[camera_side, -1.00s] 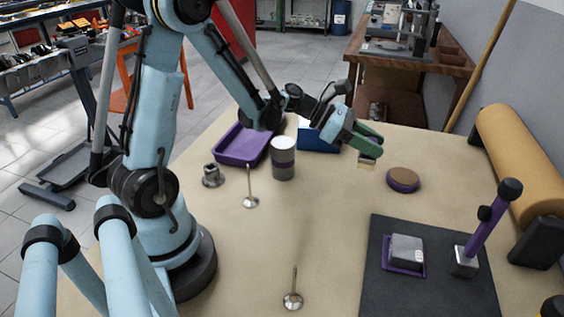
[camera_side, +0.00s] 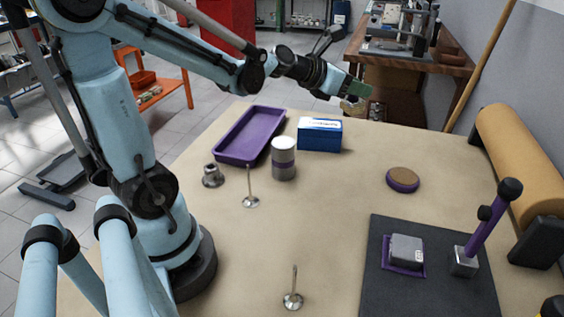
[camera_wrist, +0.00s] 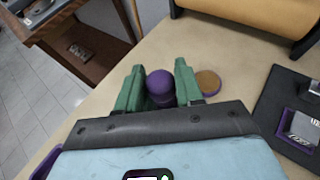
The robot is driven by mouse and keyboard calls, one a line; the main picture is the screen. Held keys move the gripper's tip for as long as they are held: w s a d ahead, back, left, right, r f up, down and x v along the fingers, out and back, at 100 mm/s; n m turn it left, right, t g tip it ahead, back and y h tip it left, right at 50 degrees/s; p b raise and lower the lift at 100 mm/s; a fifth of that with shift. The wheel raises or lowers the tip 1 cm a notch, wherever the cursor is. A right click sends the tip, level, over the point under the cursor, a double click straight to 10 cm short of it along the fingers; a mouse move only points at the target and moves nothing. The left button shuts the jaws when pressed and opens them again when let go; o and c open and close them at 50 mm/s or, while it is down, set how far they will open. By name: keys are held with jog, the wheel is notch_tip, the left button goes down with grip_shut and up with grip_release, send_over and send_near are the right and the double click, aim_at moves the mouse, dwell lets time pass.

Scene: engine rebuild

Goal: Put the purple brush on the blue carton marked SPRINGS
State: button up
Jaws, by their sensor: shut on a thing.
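My gripper (camera_side: 357,88) is raised above the far edge of the table, to the right of and higher than the blue carton. In the wrist view, its green fingers (camera_wrist: 158,88) are shut on the purple brush (camera_wrist: 160,83), whose round purple knob faces the camera. The brush's bristles are hidden there, and the brush is hard to make out in the side view. The blue carton (camera_side: 319,137) stands near the back of the table, with a pale top. Its marking is too small to read. The carton is not visible in the wrist view.
A tan-topped purple disc (camera_side: 403,180) lies to the right. Two valves, a small metal part (camera_side: 212,175) and a dark mat (camera_side: 440,285) are nearer.

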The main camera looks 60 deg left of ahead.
jog(key=shift+a+r+n+y, duration=0.3)
jog(key=shift+a+r+y, duration=0.1)
jog(key=shift+a, duration=0.45)
send_over(320, 123)
notch_tip(320, 123, down, 6)
jog(key=f, duration=0.1)
jog(key=shift+d+f, duration=0.1)
jog(key=shift+f, duration=1.75)
jog(key=o, duration=1.1)
jog(key=shift+f, duration=0.1)
